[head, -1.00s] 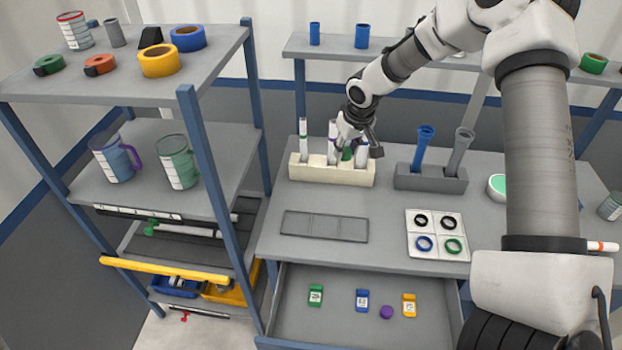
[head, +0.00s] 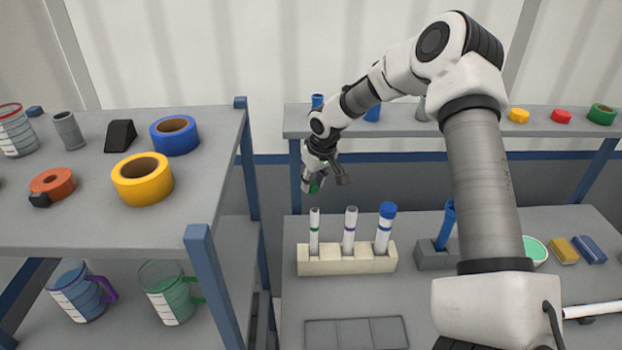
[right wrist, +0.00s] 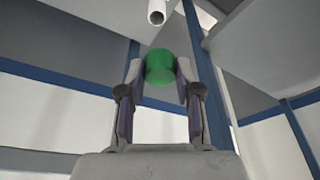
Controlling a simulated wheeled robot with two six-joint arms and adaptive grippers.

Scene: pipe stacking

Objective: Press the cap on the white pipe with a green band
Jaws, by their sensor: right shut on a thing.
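My right gripper (head: 325,182) is shut on a green cap (head: 314,187), raised above and behind the cream rack (head: 346,267). The right wrist view shows the green cap (right wrist: 160,67) between the two fingers of the right gripper (right wrist: 160,75). The white pipe with a green band (head: 314,232) stands upright in the rack's left slot, its top uncapped. The cap is apart from this pipe in the head view. A pale open tube end (right wrist: 157,12) shows beyond the cap in the wrist view; I cannot tell which pipe it is. My left gripper is not in view.
A purple-banded pipe (head: 349,232) and a blue-capped pipe (head: 384,232) share the rack. A grey holder with a blue tube (head: 446,226) stands to the right. A shelf unit (head: 215,215) with tape rolls stands at left; a back shelf (head: 400,127) lies behind my arm.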

